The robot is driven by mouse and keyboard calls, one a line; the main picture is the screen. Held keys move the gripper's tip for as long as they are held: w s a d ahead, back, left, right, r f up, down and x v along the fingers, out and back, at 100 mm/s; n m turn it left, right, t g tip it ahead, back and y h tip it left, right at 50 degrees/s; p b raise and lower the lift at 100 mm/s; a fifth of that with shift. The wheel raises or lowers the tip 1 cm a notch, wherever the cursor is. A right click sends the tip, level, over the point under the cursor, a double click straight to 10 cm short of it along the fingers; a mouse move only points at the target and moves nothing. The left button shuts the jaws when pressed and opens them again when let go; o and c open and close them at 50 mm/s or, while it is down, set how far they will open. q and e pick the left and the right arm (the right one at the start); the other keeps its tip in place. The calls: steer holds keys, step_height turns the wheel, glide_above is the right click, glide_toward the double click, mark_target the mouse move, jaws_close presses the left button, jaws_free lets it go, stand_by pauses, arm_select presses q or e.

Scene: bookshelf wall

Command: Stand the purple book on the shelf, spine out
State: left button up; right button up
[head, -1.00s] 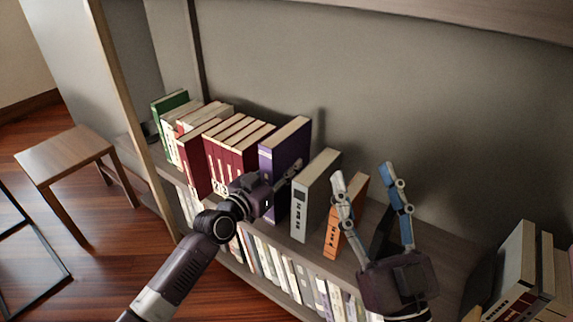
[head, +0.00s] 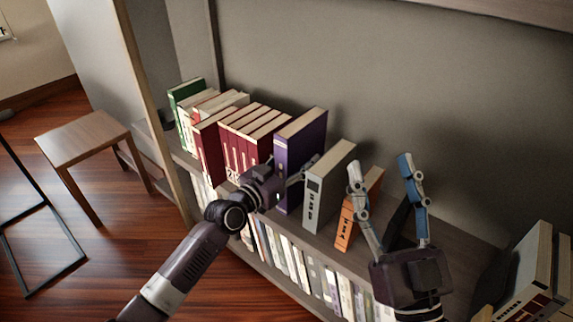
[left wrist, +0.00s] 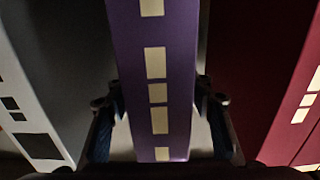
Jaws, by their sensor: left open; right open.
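The purple book (head: 301,142) stands upright on the shelf (head: 285,225), between the dark red books and a grey book. In the left wrist view its purple spine (left wrist: 154,95) with pale label blocks faces my camera. My left gripper (head: 292,181) is at the lower part of the spine. In the left wrist view its open fingers (left wrist: 160,112) lie on either side of the book, with narrow gaps beside it.
The grey book (head: 325,190) and an orange book (head: 347,225) stand right of the purple one. Dark red books (head: 235,140) stand to its left. More books fill the lower shelf (head: 300,260). A stool (head: 82,140) stands at left. Other books (head: 530,265) are at far right.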

mark_target(281, 171)
arm_select(q)
steer(key=v, duration=1.1)
steer(key=shift+s+a+r, duration=0.1)
steer(key=shift+s+r, duration=0.05)
steer(key=shift+r, duration=0.05)
